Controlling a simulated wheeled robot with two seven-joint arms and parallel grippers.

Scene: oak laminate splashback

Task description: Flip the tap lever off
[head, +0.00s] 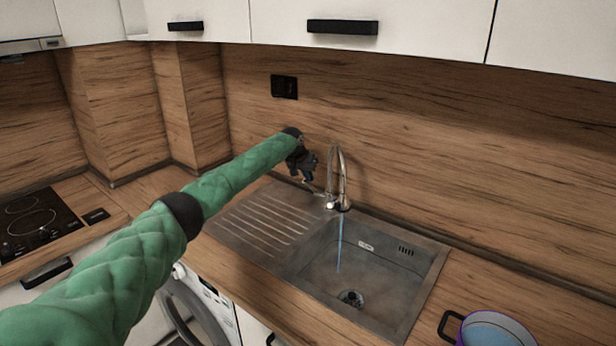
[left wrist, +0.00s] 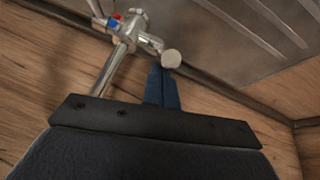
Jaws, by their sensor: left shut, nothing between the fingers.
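The chrome tap (head: 343,178) stands at the back edge of the sink, and a stream of water (head: 340,240) runs from it into the basin. My left gripper (head: 307,180) is just left of the tap, above the draining board, with nothing held. A red and blue mark (left wrist: 114,20) shows on the tap. My right gripper is not in view.
The steel sink (head: 434,262) has a ribbed draining board (head: 255,222) on its left. A pot (head: 490,330) stands on the counter at the lower right. A hob (head: 35,222) is at far left. The wooden splashback (head: 430,140) is close behind the tap, with a black socket (head: 284,87).

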